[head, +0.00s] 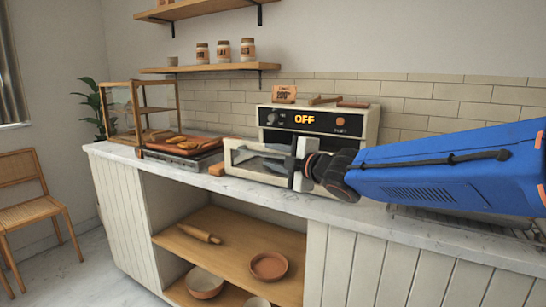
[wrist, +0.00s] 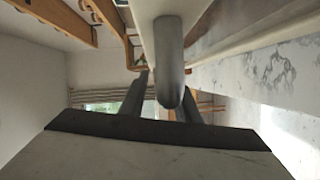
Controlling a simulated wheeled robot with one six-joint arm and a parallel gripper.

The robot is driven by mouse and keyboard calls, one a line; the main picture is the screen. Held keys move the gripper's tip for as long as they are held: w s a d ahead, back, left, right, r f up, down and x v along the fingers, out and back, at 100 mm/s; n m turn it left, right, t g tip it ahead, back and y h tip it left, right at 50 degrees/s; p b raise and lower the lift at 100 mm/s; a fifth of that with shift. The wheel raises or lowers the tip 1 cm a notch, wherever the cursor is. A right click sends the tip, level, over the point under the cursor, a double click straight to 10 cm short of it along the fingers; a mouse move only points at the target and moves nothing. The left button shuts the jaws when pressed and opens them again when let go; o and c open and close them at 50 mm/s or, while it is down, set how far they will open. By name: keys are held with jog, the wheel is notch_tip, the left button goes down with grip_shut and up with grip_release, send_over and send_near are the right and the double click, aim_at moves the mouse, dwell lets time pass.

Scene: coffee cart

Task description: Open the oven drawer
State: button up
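The oven (head: 275,118) stands on the counter with an "OFF" display. Its drawer (head: 232,158), a cream frame with a glass window, stands out in front of the oven body, so it looks at least partly open. My gripper (head: 300,165) is at the right end of the drawer front and hides part of it. In the wrist view, a rounded grey bar (wrist: 169,60), apparently the drawer handle, comes down between my gripper's two dark fingers (wrist: 164,105). I cannot tell whether the fingers press on it.
A tray of bread (head: 185,145) and a glass-sided case (head: 125,112) stand left on the marble counter (head: 345,212). A small brown block (head: 217,169) lies left of the drawer. A rack (head: 470,222) lies under my arm. Open shelves below hold bowls and a rolling pin (head: 200,234).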

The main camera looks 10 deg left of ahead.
jog(key=v, duration=1.7)
jog(key=shift+d, duration=0.15)
jog(key=shift+s+r, duration=0.1)
jog(key=shift+s, duration=0.05)
